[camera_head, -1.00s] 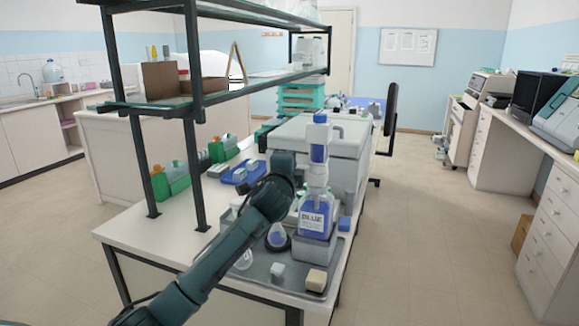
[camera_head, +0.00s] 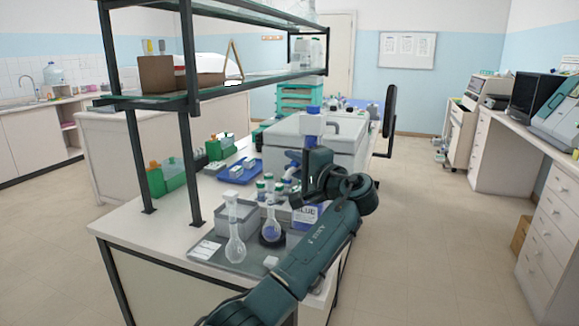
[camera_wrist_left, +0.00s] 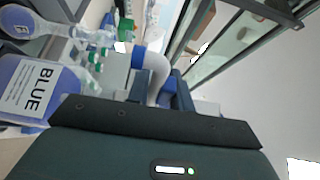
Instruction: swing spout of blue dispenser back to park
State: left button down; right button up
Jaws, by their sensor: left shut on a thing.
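The blue dispenser is a bottle labelled BLUE (camera_head: 305,214) with a tall white and blue pump top (camera_head: 313,122). It stands upright on the tray, partly hidden behind my left arm. In the left wrist view the bottle (camera_wrist_left: 38,90) appears sideways at the left. My left gripper (camera_head: 296,168) is at pump height, beside the dispenser. It is shut on the spout, a white curved tube (camera_wrist_left: 157,72) with blue parts beside it in the wrist view. The exact finger contact is mostly hidden by the gripper body. My right gripper is not in view.
A grey box (camera_head: 338,138) stands behind the dispenser. A shelf post (camera_head: 189,120) rises at left.

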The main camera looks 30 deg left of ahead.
pick_arm(q)
jog(key=shift+d+n+g+y+b, duration=0.3)
jog(key=shift+d+n+g+y, duration=0.3)
jog(key=shift+g, duration=0.4)
jog(key=shift+n+g, duration=0.4)
jog(key=shift+g, duration=0.1)
jog(key=c, duration=1.2)
grip_release()
jog(key=shift+c, duration=0.2)
